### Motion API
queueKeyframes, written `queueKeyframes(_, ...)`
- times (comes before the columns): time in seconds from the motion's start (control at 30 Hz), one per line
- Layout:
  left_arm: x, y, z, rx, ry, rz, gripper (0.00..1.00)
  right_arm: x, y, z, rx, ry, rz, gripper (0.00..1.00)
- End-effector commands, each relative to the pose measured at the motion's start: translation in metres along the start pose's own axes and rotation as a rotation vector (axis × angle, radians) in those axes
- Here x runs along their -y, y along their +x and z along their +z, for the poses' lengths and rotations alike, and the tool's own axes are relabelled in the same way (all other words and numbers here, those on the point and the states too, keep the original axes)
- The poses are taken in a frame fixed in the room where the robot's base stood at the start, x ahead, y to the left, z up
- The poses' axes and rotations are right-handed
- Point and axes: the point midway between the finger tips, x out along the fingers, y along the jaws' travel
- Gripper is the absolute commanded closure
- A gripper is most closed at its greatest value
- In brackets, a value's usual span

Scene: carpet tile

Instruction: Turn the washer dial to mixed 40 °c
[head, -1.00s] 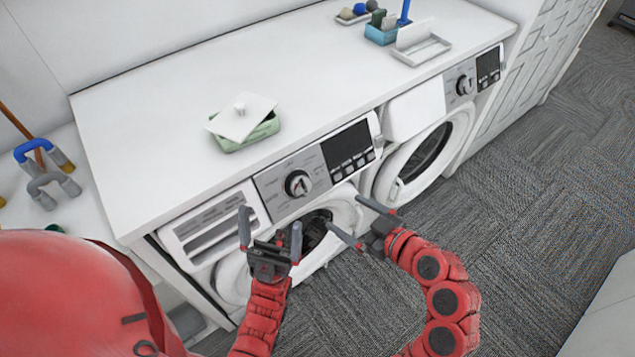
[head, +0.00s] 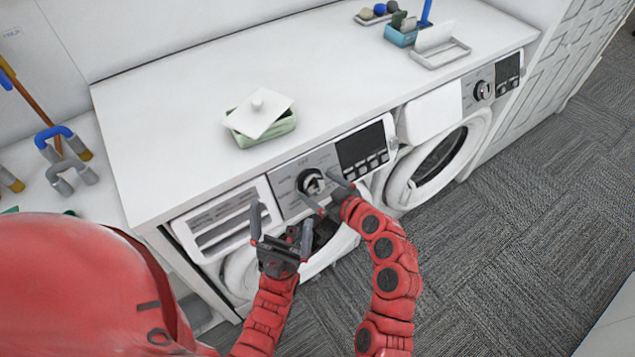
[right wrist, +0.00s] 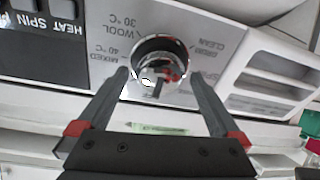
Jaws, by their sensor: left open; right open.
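The washer dial (head: 309,181) is a round chrome and dark knob on the silver control panel (head: 286,184) of the left machine. In the right wrist view the dial (right wrist: 158,62) appears upside down, with printed labels around it, among them MIXED 40 °C (right wrist: 105,54) and WOOL 30 °C. Which label its pointer faces is not clear. My right gripper (head: 317,187) is open at the dial. Its fingertips (right wrist: 158,76) are at either side of the knob; contact cannot be told. My left gripper (head: 281,215) is open and empty, lower left in front of the washer.
A second machine (head: 440,155) stands to the right. The white countertop (head: 190,150) holds a green box with a white lid (head: 260,118), a blue holder (head: 402,36) and a tray (head: 440,53). Carpet floor (head: 500,240) is open at the right.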

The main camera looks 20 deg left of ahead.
Motion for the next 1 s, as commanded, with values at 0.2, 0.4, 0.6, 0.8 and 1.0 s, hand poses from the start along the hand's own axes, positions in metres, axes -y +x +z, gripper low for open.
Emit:
queueKeyframes(0.2,0.0002,0.0036,-0.0006,0.0,0.0,0.0,0.0,0.0005,0.0105,0.0,0.001,-0.001,-0.002,0.0)
queueKeyframes(0.4,0.0002,0.0035,-0.0007,0.0,0.0,0.0,0.0,0.0002,0.0112,0.0003,0.001,-0.001,0.0,0.0)
queueKeyframes(0.6,0.0002,0.0034,-0.0006,0.0,0.0,0.0,0.0,0.0001,0.011,0.0003,0.001,-0.001,0.0,0.23)
queueKeyframes(0.8,0.0002,0.0034,-0.0006,0.0,0.0,0.0,0.0,0.0001,0.0109,0.0003,0.001,-0.001,0.0,0.59)
queueKeyframes(1.0,0.0002,0.0033,-0.0006,0.0,0.0,0.0,0.0,0.0001,0.0109,0.0003,0.0,0.001,0.0,0.79)
